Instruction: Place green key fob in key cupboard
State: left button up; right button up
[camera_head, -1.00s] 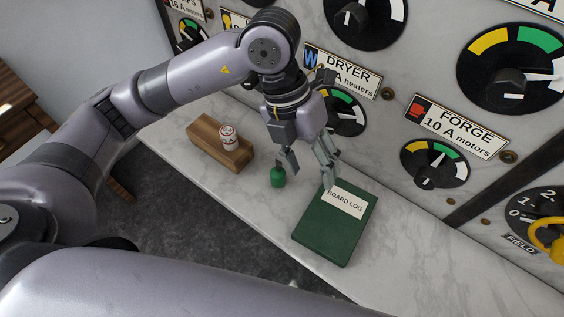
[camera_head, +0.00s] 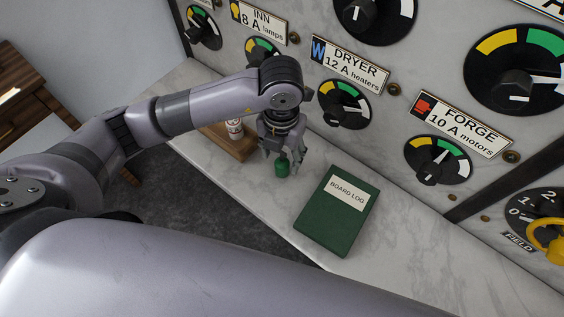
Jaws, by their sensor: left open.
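No key cupboard can be made out. My right gripper is out of view.
A wooden block (camera_head: 238,147) with a white and red cylinder (camera_head: 235,128) is left of my gripper. A green board log book (camera_head: 325,225) lies to the right. Dials and labels cover the marble panel (camera_head: 395,110) behind. A brown wooden piece of furniture (camera_head: 22,85) stands at far left.

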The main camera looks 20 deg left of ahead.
aim_at(282, 161)
pick_arm(q)
jog(key=shift+f+p, duration=0.4)
jog(key=shift+f, duration=0.2)
notch_tip(282, 161, down, 4)
jog(key=shift+r+p, duration=0.2)
jog(key=shift+p, duration=0.5)
jog(key=shift+f, duration=0.35)
jog(key=shift+w, duration=0.1)
jog(key=shift+c, duration=0.2)
grip_shut()
